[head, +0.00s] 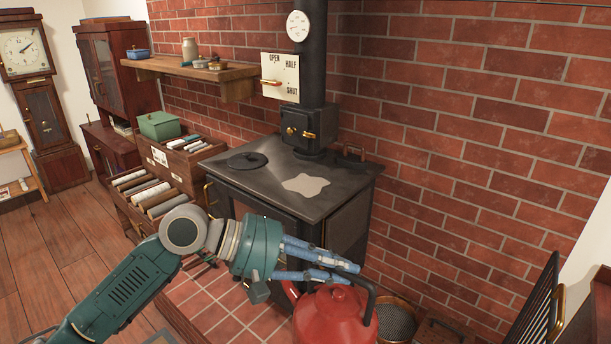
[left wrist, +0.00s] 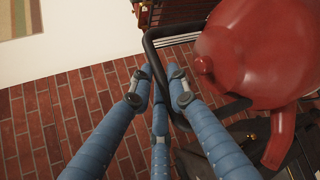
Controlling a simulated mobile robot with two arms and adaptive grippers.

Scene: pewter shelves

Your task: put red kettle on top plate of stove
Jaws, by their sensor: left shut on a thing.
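The red kettle (head: 335,318) hangs at the bottom of the head view, its spout toward the left and its lower part cut off by the picture edge. My left gripper (head: 340,270) is shut on its black handle. In the left wrist view the fingers (left wrist: 160,88) meet at the handle, with the red kettle body (left wrist: 262,50) at the upper right. The black stove (head: 265,190) stands behind and left of the kettle. Its flat top plate bears a round dark lid (head: 247,160) and a pale grey patch (head: 306,184). My right gripper is not in view.
A stovepipe (head: 316,60) rises at the back of the stove. An open drawer cabinet (head: 160,185) with a green box (head: 159,125) stands to its left. A basket (head: 396,320) and a black rack (head: 535,315) are at the lower right. The stove's front top is clear.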

